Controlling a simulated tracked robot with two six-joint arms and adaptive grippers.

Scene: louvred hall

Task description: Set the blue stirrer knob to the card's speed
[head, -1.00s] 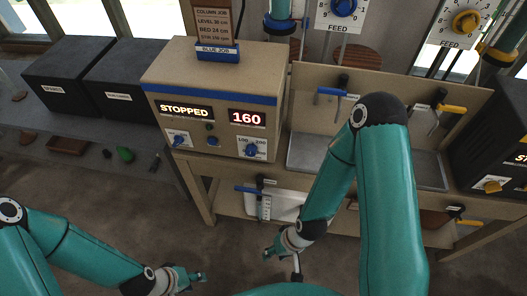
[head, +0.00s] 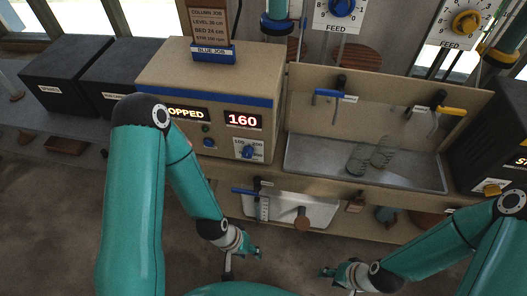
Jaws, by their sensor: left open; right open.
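The blue stirrer knob (head: 248,151) sits on a white dial plate at the front right of the beige control box (head: 159,70). The lit display (head: 243,120) above it reads 160. The card (head: 208,22) stands on the box over a "BLUE JOB" label; its stir line is too small to read surely. My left gripper (head: 257,253) is open and empty, well below the knob. My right gripper (head: 323,278) is open and empty, lower and further right. My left arm covers the box's front left, with part of the "STOPPED" display (head: 189,114).
A blue handle (head: 243,190) juts out below the box. Dark bins (head: 62,85) stand at left.

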